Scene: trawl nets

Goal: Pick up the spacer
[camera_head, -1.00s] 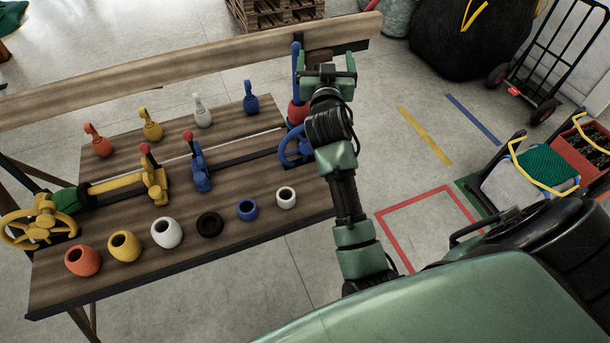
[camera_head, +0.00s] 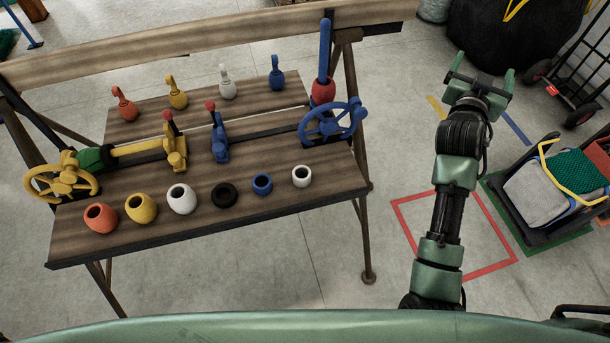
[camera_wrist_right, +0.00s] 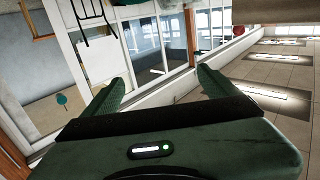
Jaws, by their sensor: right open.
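Along the front of the wooden bench (camera_head: 120,247) stand a black ring (camera_head: 225,195), a small blue hollow piece (camera_head: 262,184) and a small white hollow piece (camera_head: 302,176). I cannot tell which of them is the spacer. My right gripper (camera_head: 484,66) is open and empty, over the floor well to the right of the bench. In the right wrist view its two fingers (camera_wrist_right: 157,86) are apart with nothing between them. My left gripper is not in view.
Hollow orange (camera_head: 100,218), yellow (camera_head: 141,208) and white (camera_head: 182,198) floats stand left of the ring. Handwheels, levers and hooked weights fill the bench behind. A cart (camera_head: 560,185) stands at right.

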